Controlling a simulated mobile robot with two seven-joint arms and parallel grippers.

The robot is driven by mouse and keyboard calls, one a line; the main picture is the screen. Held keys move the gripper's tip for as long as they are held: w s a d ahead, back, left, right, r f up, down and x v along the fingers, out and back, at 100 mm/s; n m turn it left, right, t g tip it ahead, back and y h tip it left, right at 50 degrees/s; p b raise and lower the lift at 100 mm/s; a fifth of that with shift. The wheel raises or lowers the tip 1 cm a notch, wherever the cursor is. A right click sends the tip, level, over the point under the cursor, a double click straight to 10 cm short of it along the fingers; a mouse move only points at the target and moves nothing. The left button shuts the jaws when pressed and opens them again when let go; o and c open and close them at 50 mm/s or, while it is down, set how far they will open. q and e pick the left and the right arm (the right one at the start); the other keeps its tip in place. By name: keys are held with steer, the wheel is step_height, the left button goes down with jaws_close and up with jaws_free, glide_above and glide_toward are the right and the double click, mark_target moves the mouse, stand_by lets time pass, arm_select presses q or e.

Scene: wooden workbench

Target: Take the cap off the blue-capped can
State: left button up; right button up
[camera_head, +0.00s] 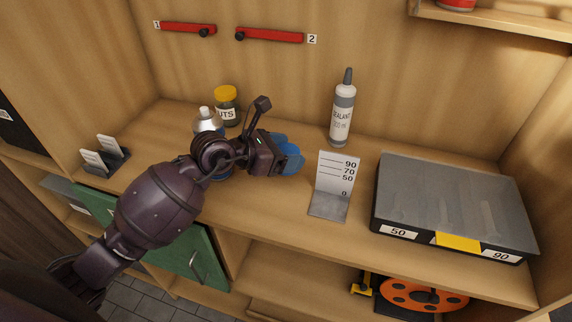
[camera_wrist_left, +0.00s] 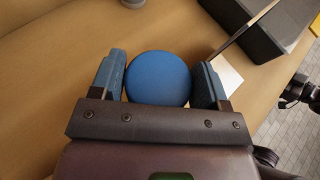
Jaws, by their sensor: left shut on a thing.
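My left gripper (camera_head: 287,156) is shut on a round blue cap, held above the bench top. In the left wrist view the blue cap (camera_wrist_left: 158,78) sits between the two blue finger pads. A can (camera_head: 207,121) with a bare silver dome and a white nozzle stands upright at the back left, behind my left wrist. Most of its body is hidden by my arm. The cap is apart from this can. A dark part, probably my right gripper (camera_wrist_left: 292,92), shows at the right edge of the left wrist view; its jaws are unclear.
A yellow-lidded jar (camera_head: 226,106) stands behind the can. A sealant bottle (camera_head: 342,112) stands at the back. A white scale plate on a grey foot (camera_head: 329,205) and a grey-lidded case (camera_head: 455,203) are to the right. A small card holder (camera_head: 105,158) is at left.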

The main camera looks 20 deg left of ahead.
arm_select(q)
step_height(320, 180, down, 3)
steer(key=shift+f, duration=0.55)
steer(key=shift+b, duration=0.3)
arm_select(e)
steer(key=shift+s+d+f, duration=0.1)
steer(key=shift+s+f, duration=0.6)
steer(key=shift+f, duration=0.15)
